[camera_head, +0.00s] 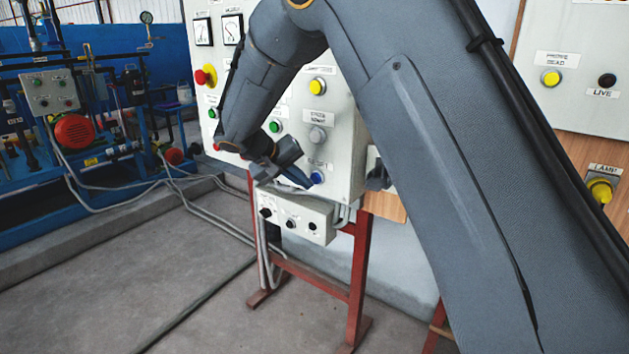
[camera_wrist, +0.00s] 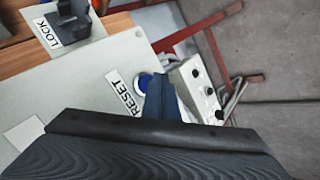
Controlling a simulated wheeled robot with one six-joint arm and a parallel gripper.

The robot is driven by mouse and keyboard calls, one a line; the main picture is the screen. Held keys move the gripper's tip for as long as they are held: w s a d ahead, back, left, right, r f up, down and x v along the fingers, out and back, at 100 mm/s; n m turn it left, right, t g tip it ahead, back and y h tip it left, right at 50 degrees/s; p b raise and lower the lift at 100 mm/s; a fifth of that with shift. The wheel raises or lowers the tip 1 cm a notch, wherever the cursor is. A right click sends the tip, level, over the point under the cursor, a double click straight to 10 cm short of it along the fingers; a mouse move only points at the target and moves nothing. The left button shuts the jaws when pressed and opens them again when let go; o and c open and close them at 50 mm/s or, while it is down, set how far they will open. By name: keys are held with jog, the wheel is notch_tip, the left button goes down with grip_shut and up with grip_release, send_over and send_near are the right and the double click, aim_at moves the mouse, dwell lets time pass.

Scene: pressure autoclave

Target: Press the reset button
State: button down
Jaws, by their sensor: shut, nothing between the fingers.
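The reset button (camera_head: 317,178) is a round blue button low on the front of the light grey control panel (camera_head: 345,150). In the wrist view the blue button (camera_wrist: 145,82) shows beside its "RESET" label (camera_wrist: 123,93), partly covered by my fingers. My gripper (camera_head: 306,184) is shut and empty, with its tips right beside the button. In the wrist view my gripper (camera_wrist: 160,85) overlaps the button's right edge. I cannot tell whether the tips touch it.
Yellow (camera_head: 317,86), grey (camera_head: 317,135) and green (camera_head: 274,126) buttons sit above on the same panel. A small box with black knobs (camera_head: 291,224) hangs just below. Open floor lies at lower left.

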jog(key=shift+s+a, duration=0.1)
jog(key=shift+s, duration=0.05)
jog(key=s+a, duration=0.3)
jog(key=shift+s, duration=0.3)
dwell(0.3)
dwell(0.4)
jog(key=s+d+f+g+y, duration=0.3)
jog(key=s+d+f+g, duration=0.15)
jog(key=s+d, duration=0.8)
jog(key=s+d+f+m+y, duration=0.1)
jog(key=s+d+f+y, duration=0.1)
jog(key=s, duration=0.7)
jog(key=s+d+f+y, duration=0.2)
jog(key=s+d, duration=0.2)
jog(key=s, duration=0.5)
jog(key=shift+d+f+m, duration=0.25)
jog(key=shift+d+m, duration=0.15)
